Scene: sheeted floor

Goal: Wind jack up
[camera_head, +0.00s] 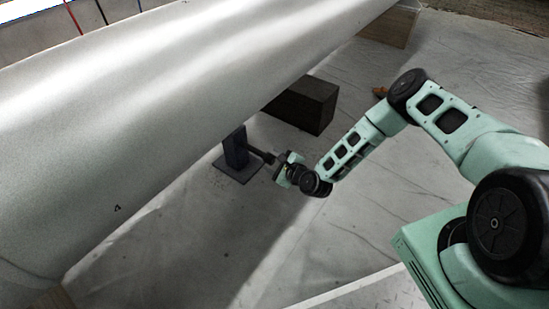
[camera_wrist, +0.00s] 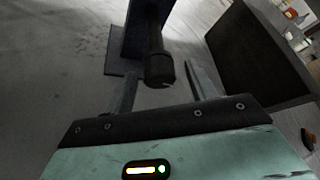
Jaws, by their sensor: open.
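The jack (camera_head: 236,148) is a dark blue upright post on a flat square base plate (camera_head: 238,170), standing on the floor under the big pale cylinder. A dark bar with a thicker round end, the jack's handle (camera_wrist: 158,62), sticks out from the post toward me. My gripper (camera_head: 274,160) is at the handle's outer end. In the wrist view my gripper (camera_wrist: 162,70) is open, with one finger on each side of the handle's round end and gaps visible. I cannot tell how deep the end sits between the fingers. The jack's top is hidden in the wrist view.
The long pale cylinder (camera_head: 150,110) lies close above the jack and fills the left. A dark block (camera_head: 303,105) stands right of the jack; the same block (camera_wrist: 262,55) is close in the wrist view. A wooden block (camera_head: 390,25) is farther back. Sheeted floor in front is clear.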

